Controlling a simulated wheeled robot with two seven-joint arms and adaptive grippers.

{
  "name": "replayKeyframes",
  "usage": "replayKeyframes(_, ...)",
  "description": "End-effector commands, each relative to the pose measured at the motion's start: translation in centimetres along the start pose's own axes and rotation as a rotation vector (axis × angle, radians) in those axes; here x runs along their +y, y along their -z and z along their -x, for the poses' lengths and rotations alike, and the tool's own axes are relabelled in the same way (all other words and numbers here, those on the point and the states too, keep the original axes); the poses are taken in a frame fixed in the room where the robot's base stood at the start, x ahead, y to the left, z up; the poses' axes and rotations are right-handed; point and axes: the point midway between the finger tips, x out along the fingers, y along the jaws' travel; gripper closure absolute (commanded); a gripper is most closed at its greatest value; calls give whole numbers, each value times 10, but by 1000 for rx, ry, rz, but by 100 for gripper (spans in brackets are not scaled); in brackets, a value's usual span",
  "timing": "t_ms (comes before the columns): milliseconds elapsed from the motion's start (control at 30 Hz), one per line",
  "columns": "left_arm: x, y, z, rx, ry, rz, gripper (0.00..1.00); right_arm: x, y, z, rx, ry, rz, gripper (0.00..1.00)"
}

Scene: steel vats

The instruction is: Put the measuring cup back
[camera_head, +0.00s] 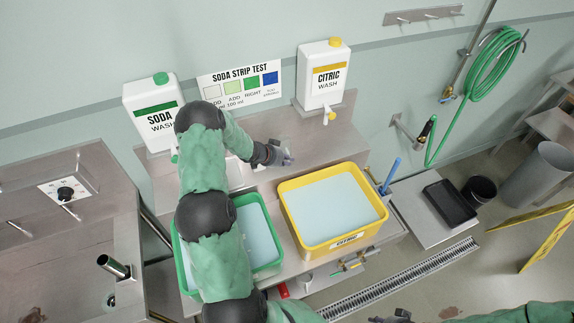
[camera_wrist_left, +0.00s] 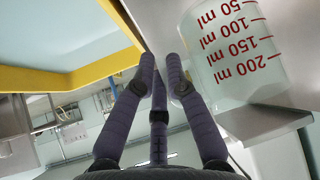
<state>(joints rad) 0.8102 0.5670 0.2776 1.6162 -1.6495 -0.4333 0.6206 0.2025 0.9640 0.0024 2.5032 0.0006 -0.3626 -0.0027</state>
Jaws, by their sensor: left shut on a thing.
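The measuring cup (camera_wrist_left: 235,55) is clear, with red ml marks, and fills the upper right of the left wrist view. My left gripper (camera_wrist_left: 162,72) is shut beside its wall, on a part of the cup that I cannot make out clearly. In the head view my left gripper (camera_head: 284,156) is over the steel ledge behind the yellow citric tub (camera_head: 335,243); the cup is not clear there. I cannot tell whether the cup touches the steel. My right gripper (camera_head: 396,317) shows only partly at the bottom edge, its jaws unclear.
A soda wash jug (camera_head: 152,118) and a citric wash jug (camera_head: 322,80) stand at the wall, with a strip test sign (camera_head: 240,84) between them. A green tub (camera_head: 268,268) is partly behind my left arm. A black tray (camera_head: 449,203) lies at right.

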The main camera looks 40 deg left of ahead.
Motion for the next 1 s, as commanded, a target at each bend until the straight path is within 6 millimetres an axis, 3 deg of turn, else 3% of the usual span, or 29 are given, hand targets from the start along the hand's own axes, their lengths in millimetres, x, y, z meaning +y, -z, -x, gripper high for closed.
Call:
replayKeyframes(233, -6, -4, -13, 0, 0, 0, 100, 0, 0, 0, 0, 0, 0, 62)
replayKeyframes(433, -5, -23, -31, 0, 1, 2, 100, 2, 0, -5, 0, 0, 0, 62)
replayKeyframes(800, -5, -25, -33, 0, 0, 0, 100, 2, 0, -5, 0, 0, 0, 62)
replayKeyframes(833, -5, -25, -33, 0, 1, 0, 78, 2, 0, -5, 0, 0, 0, 62)
replayKeyframes(900, -5, -25, -33, 0, 0, 0, 62, 2, 0, -5, 0, 0, 0, 62)
replayKeyframes(1000, -5, -25, -33, 0, 1, 0, 62, 2, 0, -5, 0, 0, 0, 62)
